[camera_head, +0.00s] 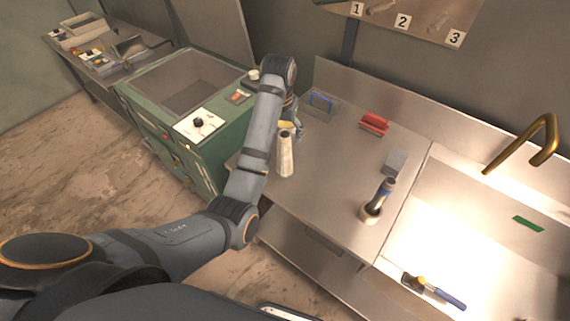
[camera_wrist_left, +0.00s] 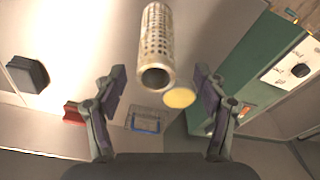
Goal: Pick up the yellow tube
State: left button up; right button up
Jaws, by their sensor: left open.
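A pale yellowish, perforated tube (camera_head: 285,157) stands near the left edge of the steel counter in the head view. In the left wrist view the tube (camera_wrist_left: 157,45) shows its open round end, above the space between the fingers. A yellow disc (camera_wrist_left: 180,97) lies close to that end; it shows as a yellow patch (camera_head: 286,125) behind the tube's top in the head view. My left gripper (camera_wrist_left: 160,100) is open, with nothing visibly clamped. In the head view my left gripper (camera_head: 296,120) is partly hidden by my arm and the tube. My right gripper is out of view.
The counter (camera_head: 325,175) also holds a blue-handled item (camera_head: 320,103), a red block (camera_head: 375,123), a grey block (camera_head: 396,161) and a dark-handled tool in a round holder (camera_head: 372,212). A green cabinet (camera_head: 185,110) stands left. A sink with a brass tap (camera_head: 545,140) is right.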

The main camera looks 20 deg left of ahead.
aim_at(284, 154)
pick_arm(q)
jog(key=shift+w+f, duration=0.1)
jog(key=shift+f, duration=0.05)
jog(key=shift+f+b, duration=0.35)
jog(key=shift+b, duration=0.1)
jog(key=shift+d+f+b, duration=0.2)
jog(key=shift+f+b, duration=0.7)
jog(key=shift+f, duration=0.35)
jog(key=shift+w+f+p, duration=0.25)
jog(key=shift+f+p, duration=0.4)
jog(key=shift+f, duration=0.1)
jog(key=shift+s, duration=0.1)
jog(key=shift+c, duration=1.2)
jog(key=c, duration=1.1)
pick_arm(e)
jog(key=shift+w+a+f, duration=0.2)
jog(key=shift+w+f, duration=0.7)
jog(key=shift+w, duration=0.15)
pick_arm(q)
jog(key=shift+r, duration=0.1)
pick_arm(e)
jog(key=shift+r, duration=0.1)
